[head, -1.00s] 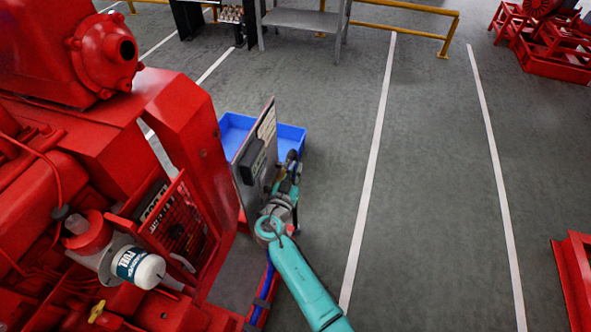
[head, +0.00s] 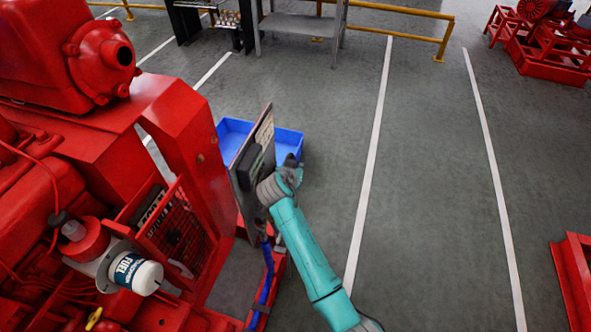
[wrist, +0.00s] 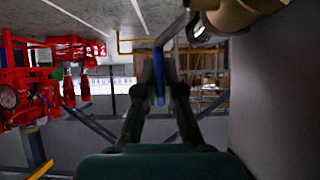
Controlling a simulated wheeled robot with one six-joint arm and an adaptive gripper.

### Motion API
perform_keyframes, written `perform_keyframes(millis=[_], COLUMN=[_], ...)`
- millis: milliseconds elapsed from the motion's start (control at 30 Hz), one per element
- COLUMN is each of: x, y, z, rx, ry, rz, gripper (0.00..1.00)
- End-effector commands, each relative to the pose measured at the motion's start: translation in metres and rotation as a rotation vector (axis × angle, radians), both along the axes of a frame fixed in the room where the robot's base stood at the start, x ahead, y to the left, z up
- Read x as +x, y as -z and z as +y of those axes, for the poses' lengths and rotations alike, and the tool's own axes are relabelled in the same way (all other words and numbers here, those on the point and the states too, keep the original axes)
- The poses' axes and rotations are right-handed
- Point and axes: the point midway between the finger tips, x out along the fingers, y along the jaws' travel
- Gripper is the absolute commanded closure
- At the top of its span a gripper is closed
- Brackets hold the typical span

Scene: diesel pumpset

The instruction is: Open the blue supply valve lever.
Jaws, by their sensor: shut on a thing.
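In the wrist view my gripper (wrist: 160,90) points away from the camera, with its two dark fingers shut on the blue lever (wrist: 158,70). The lever stands upright between the fingertips, and its bare metal part runs up to the right. A brass valve body (wrist: 238,14) shows at the top right, with a metal nut beside the lever's upper end. In the head view the end of my teal arm is beside the upright panel (head: 249,165). The lever and my fingers cannot be made out there.
The red pumpset (head: 185,140) fills the left side, with a white fuel filter (head: 137,273) on it. A blue tray (head: 236,133) lies on the floor behind the panel. Blue hose (head: 266,285) runs below the panel.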

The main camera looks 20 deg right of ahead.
Motion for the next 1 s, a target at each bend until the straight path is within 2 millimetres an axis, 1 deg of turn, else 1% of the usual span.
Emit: perform_keyframes(millis=[33, 200, 533, 800, 1000], x=[0.004, 0.011, 0.022, 0.025, 0.026], y=[0.0, 0.007, 0.025, 0.041, 0.05], z=[-0.003, -0.008, -0.015, -0.018, -0.019], rx=[0.028, 0.122, 0.308, 0.447, 0.516], ry=[0.002, 0.001, 0.002, 0.001, 0.001], rz=[0.034, 0.166, 0.42, 0.614, 0.71], gripper=[1.0, 1.0, 1.0, 1.0, 1.0])
